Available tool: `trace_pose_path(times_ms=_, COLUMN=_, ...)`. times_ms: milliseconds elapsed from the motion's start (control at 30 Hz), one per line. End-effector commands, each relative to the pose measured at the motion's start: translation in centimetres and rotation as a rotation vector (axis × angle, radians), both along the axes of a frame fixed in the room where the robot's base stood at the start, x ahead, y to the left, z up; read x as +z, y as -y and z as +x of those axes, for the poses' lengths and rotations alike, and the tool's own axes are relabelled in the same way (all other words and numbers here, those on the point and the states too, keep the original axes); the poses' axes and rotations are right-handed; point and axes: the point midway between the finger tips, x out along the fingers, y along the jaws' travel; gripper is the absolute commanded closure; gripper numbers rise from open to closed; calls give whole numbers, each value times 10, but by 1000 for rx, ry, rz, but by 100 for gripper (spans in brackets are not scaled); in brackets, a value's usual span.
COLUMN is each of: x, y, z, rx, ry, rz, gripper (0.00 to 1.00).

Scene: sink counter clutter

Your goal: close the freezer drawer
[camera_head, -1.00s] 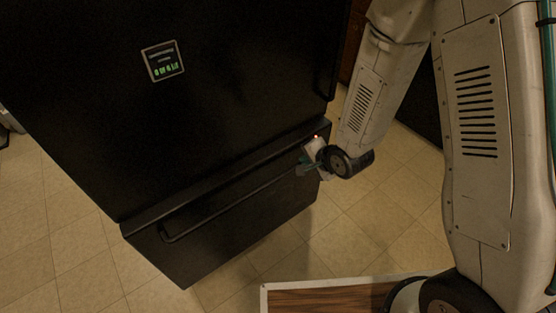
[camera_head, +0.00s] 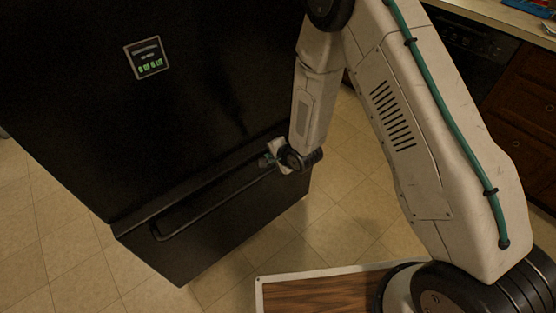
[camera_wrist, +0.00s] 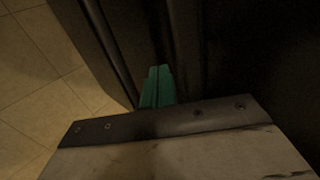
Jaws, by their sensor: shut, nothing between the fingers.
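The black freezer drawer (camera_head: 225,225) is the bottom section of a black fridge (camera_head: 170,120) in the head view. Its front stands slightly forward of the door above, with a narrow ledge along its top. A long bar handle (camera_head: 205,212) runs along the drawer front. My gripper (camera_head: 268,160) is at the right end of the drawer, close to its top edge and the handle's right end. In the wrist view its teal fingers (camera_wrist: 157,86) are together and empty, beside dark fridge surfaces. Whether they touch the drawer is hidden.
Tiled floor (camera_head: 60,240) is open in front and to the left of the fridge. A wood-topped board with a white edge (camera_head: 320,290) is at the bottom, by my base. Brown cabinets (camera_head: 525,105) and a dark oven (camera_head: 470,55) stand at the right.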

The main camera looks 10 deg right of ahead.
Motion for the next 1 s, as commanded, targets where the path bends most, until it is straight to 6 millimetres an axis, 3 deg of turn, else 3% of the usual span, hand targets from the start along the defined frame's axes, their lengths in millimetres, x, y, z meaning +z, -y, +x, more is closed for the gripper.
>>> trace_pose_path(times_ms=533, x=0, y=-8, z=11, rx=0, ry=0, rz=0, gripper=100)
trace_pose_path(times_ms=800, x=0, y=-32, z=47, rx=1, ry=1, rz=1, gripper=100)
trace_pose_path(times_ms=1000, x=1, y=-37, z=53, rx=0, ry=2, rz=1, gripper=100)
